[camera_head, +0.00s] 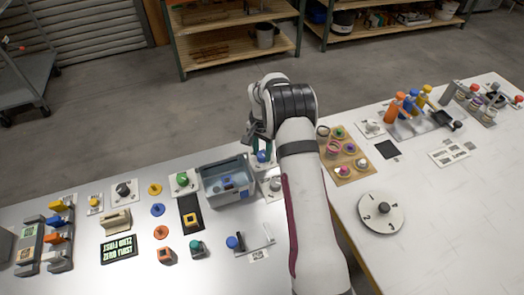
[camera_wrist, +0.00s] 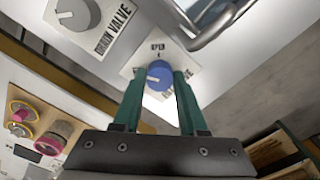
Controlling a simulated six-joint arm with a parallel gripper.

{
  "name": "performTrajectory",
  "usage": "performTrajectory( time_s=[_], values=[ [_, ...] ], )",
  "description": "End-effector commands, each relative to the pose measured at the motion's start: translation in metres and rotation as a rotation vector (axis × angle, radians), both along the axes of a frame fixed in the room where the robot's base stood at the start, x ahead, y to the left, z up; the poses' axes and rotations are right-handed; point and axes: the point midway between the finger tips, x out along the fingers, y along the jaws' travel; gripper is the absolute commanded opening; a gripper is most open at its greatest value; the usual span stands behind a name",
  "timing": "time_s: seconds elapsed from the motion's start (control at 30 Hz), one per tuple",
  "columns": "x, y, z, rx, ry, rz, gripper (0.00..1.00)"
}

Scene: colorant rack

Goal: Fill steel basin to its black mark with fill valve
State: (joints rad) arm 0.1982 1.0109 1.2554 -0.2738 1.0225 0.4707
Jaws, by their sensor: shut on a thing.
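The steel basin (camera_head: 228,202) stands on the bench just left of my arm. Its inside looks bluish, but I cannot make out a clear water level or the black mark. A blue knob (camera_wrist: 158,74) sits on a white label plate, whose text is mostly hidden; it also shows in the head view (camera_head: 262,157) by the basin's back right corner. My gripper (camera_wrist: 158,80) has its green fingers on both sides of this knob and is shut on it. A grey knob (camera_wrist: 78,14) labelled as the drain valve is beside it.
Left of the basin are a green knob (camera_head: 182,179), a grey knob (camera_head: 123,189) and several coloured discs. A wooden board (camera_head: 343,170) with coloured pieces is right of my arm. A round numbered dial (camera_head: 381,212) stands on the right bench.

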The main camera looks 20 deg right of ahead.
Motion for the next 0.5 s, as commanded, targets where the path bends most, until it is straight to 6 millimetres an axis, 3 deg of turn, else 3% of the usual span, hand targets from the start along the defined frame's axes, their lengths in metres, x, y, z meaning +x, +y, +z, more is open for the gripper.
performTrajectory(
  time_s=[0.13,0.33,0.5],
  values=[
    [0.0,-0.0003,0.0003,0.0,0.0,0.052,0.0],
    [0.0001,-0.0005,0.0005,0.0,0.0,0.32,0.0],
    [0.0002,-0.0006,0.0006,0.0,0.0,0.371,0.0]
  ],
)
